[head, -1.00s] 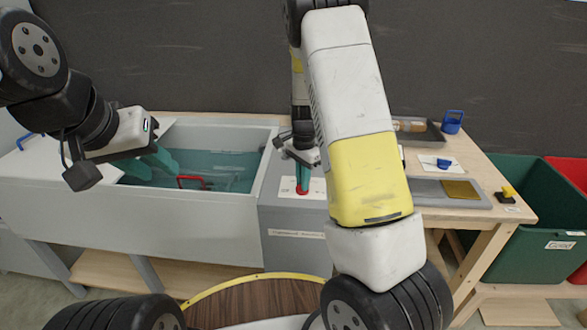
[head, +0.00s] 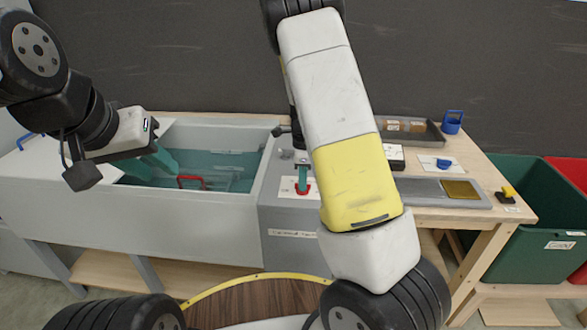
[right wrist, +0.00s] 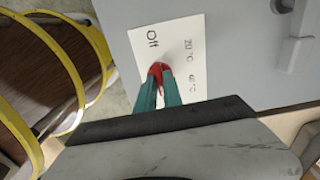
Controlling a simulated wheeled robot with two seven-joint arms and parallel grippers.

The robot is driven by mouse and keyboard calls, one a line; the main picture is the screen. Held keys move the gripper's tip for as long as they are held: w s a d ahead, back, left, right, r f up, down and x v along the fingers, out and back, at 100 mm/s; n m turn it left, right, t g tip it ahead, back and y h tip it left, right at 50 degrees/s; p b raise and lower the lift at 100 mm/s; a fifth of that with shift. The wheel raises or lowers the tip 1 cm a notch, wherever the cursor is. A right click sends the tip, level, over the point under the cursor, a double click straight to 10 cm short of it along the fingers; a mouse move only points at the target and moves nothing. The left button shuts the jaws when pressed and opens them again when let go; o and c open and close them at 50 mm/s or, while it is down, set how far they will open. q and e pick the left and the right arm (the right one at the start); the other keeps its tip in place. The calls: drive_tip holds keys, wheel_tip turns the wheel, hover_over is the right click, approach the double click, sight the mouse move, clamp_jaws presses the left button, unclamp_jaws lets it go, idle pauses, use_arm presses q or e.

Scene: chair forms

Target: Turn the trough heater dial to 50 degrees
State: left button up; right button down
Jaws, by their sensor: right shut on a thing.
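The red heater dial (head: 303,190) sits on a white label plate (head: 288,187) on the grey panel at the right end of the trough. My right gripper (head: 302,180) is shut on the dial, its teal fingers on both sides of it. In the right wrist view, the dial (right wrist: 158,70) shows between the fingertips, and the plate (right wrist: 188,82) reads "Off", "20 °C" and what looks like "40 °C". Other marks are hidden or out of view. I cannot tell which mark the dial points at. My left gripper (head: 160,160) is open and empty above the trough's left part.
The grey trough (head: 150,220) holds teal liquid and a red-handled wire basket (head: 192,182). A wooden table (head: 470,215) with trays stands right of the panel. Green (head: 535,225) and red bins stand further right. My right forearm hides part of the panel and table.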

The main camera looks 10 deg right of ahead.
drive_tip(key=shift+w, duration=0.1)
idle(0.5)
drive_tip(key=c, duration=1.5)
unclamp_jaws()
wheel_tip(320, 180, up, 8)
drive_tip(key=shift+f, duration=0.1)
